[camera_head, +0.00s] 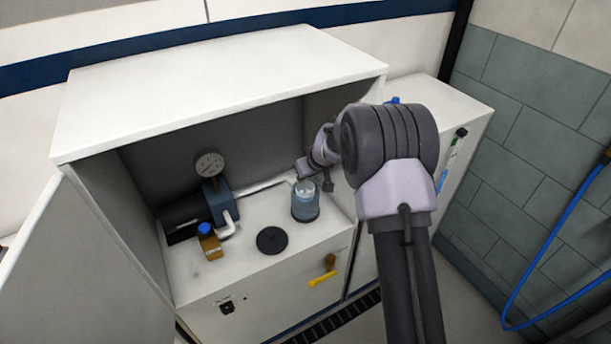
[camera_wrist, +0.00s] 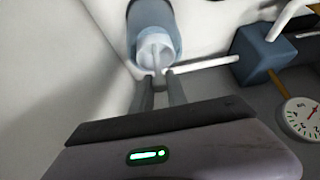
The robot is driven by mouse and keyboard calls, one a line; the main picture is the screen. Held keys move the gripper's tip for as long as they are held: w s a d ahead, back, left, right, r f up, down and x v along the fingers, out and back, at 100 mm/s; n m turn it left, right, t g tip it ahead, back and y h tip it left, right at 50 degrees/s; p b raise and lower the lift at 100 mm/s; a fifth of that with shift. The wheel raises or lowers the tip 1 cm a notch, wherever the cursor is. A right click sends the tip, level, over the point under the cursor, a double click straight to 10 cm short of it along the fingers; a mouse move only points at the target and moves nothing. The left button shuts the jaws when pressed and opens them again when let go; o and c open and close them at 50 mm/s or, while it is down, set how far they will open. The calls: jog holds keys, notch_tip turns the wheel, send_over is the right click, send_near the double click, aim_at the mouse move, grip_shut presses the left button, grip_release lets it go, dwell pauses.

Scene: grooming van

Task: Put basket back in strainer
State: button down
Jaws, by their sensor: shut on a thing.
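The strainer (camera_head: 305,210) is a blue-grey see-through cup standing upright on the cabinet's inner deck; it also shows at the top of the wrist view (camera_wrist: 152,14). The white basket (camera_wrist: 156,45) is at the strainer's mouth, and its pale rim (camera_head: 305,187) shows there in the head view. My gripper (camera_wrist: 160,74) is shut on the basket by a thin part at its near edge. In the head view my gripper (camera_head: 327,183) is beside the strainer's top, partly hidden by my wrist. How deep the basket sits in the cup I cannot tell.
A round black lid (camera_head: 272,240) lies on the deck in front of the strainer. A pump (camera_head: 188,214) with a pressure gauge (camera_head: 210,165) and white pipe stands to the left. The cabinet top (camera_head: 220,85) overhangs the space. A yellow-handled valve (camera_head: 322,278) is on the front panel.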

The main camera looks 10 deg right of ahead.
aim_at(305, 191)
jog(key=shift+f+b, duration=2.85)
jog(key=shift+b, duration=0.2)
jog(key=shift+f+b, duration=0.6)
jog(key=shift+b, duration=0.1)
jog(key=c, duration=1.2)
grip_release()
jog(key=shift+c, duration=0.2)
jog(key=s+r+m+p, duration=0.1)
jog(key=s+r+p, duration=0.1)
jog(key=s+r, duration=0.75)
jog(key=s+r+p, duration=0.3)
jog(key=s+r, duration=0.3)
jog(key=r, duration=0.6)
jog(key=s+a+r+m, duration=0.2)
jog(key=s+m, duration=0.1)
jog(key=s, duration=1.1)
jog(key=s+a+r+m, duration=0.2)
jog(key=s+m, duration=0.2)
jog(key=s, duration=1)
jog(key=shift+r, duration=0.25)
